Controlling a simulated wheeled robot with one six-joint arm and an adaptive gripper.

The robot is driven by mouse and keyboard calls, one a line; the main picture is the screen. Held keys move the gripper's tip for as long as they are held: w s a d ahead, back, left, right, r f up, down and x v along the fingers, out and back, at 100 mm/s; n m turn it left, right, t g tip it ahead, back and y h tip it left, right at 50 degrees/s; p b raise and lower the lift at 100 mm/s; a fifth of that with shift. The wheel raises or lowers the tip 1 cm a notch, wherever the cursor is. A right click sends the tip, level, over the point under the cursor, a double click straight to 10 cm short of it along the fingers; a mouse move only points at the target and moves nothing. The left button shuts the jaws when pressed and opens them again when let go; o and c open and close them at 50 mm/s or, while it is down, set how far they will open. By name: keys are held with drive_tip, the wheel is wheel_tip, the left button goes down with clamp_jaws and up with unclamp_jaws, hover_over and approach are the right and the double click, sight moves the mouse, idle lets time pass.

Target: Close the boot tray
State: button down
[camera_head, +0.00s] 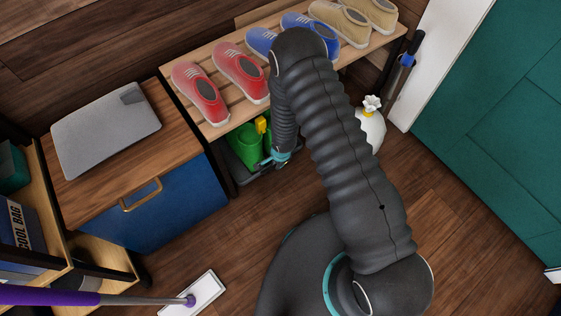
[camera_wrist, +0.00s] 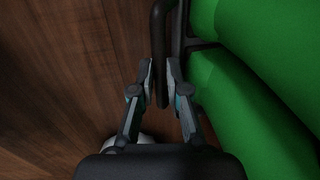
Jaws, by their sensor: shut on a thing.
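The dark boot tray (camera_head: 240,187) sits low under the slatted shoe bench, with its front part showing past the bench edge. Green boots (camera_head: 243,147) stand in it; in the wrist view, the boots (camera_wrist: 255,85) fill the right side. My gripper (camera_head: 277,157) is at the tray's front, partly hidden behind my own arm. In the wrist view, my gripper (camera_wrist: 160,78) has its fingers on both sides of the tray's dark bar handle (camera_wrist: 160,25) and is shut on it. The tray's far part is hidden under the bench.
The bench (camera_head: 215,122) carries red, blue and tan shoes. A white vase-like object (camera_head: 372,128) is right of my arm. Wooden floor in front is partly clear.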

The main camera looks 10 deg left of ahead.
drive_tip(key=shift+w+a+r, duration=0.1)
drive_tip(key=shift+w+a, duration=0.15)
drive_tip(key=shift+a, duration=0.15)
drive_tip(key=c, duration=1.2)
unclamp_jaws()
drive_tip(key=shift+d, duration=0.2)
drive_tip(key=r, duration=0.4)
drive_tip(key=s+d+r, duration=0.1)
drive_tip(key=r, duration=0.6)
drive_tip(key=shift+s+d+r, duration=0.3)
drive_tip(key=shift+r, duration=0.05)
